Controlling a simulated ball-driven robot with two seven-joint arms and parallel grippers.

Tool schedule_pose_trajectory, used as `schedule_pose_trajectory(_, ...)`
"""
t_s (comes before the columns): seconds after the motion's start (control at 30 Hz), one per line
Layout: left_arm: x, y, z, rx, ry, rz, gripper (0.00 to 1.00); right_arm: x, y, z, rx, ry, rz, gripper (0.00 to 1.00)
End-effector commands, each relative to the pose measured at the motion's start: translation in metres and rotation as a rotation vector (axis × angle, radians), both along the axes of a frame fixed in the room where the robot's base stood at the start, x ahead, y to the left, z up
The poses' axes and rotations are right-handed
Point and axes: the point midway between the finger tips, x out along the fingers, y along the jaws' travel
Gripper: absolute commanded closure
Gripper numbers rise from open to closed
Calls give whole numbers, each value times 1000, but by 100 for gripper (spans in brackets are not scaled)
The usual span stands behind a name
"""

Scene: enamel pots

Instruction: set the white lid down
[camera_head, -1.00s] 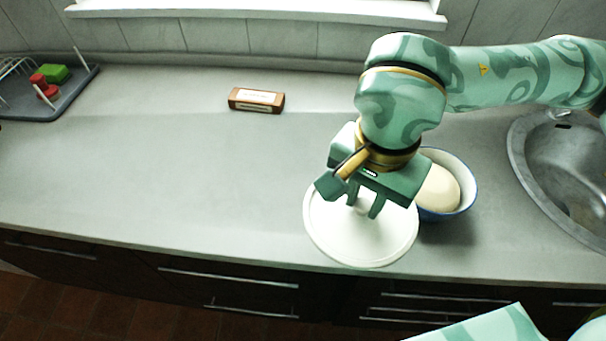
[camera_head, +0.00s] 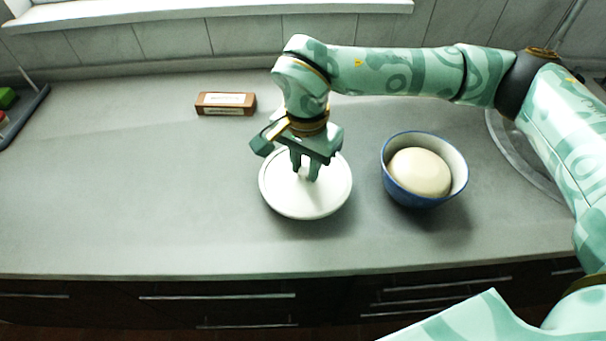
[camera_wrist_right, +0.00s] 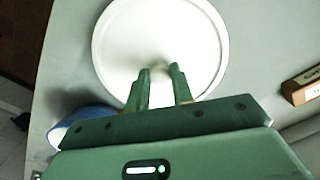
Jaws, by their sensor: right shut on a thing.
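The white lid (camera_head: 322,202) is a round white disc over the grey counter, left of the blue pot, and looks about level. It also shows in the right wrist view (camera_wrist_right: 200,38). My right gripper (camera_head: 305,176) is above the lid's middle, shut on its knob, which the fingers mostly hide; the fingertips also show in the right wrist view (camera_wrist_right: 160,72). I cannot tell whether the lid touches the counter or hangs just above it. My left gripper is not in view.
A blue pot (camera_head: 409,194) with a pale rounded mass inside stands right of the lid, apart from it. A brown box (camera_head: 226,104) lies at the back left. A sink (camera_head: 520,150) is at the right. The counter (camera_head: 130,190) is clear on the left.

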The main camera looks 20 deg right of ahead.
Motion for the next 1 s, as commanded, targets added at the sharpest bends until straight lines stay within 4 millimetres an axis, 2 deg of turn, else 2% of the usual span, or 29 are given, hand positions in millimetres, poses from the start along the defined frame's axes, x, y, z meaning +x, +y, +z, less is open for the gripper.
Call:
schedule_pose_trajectory(0.13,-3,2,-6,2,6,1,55,8,1,-17,1,4,-1,99)
schedule_pose_trajectory(0.2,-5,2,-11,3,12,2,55,7,1,-31,0,6,0,99)
schedule_pose_trajectory(0.3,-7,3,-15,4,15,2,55,7,1,-42,0,5,-1,99)
schedule_pose_trajectory(0.63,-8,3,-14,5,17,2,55,7,1,-42,-1,1,0,99)
schedule_pose_trajectory(0.67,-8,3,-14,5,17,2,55,7,1,-42,0,0,0,71)
schedule_pose_trajectory(0.7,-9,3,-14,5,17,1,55,7,1,-42,-1,-1,0,60)
schedule_pose_trajectory(0.73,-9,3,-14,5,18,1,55,7,1,-42,-1,-1,0,55)
schedule_pose_trajectory(1.0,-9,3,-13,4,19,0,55,7,1,-41,0,0,0,55)
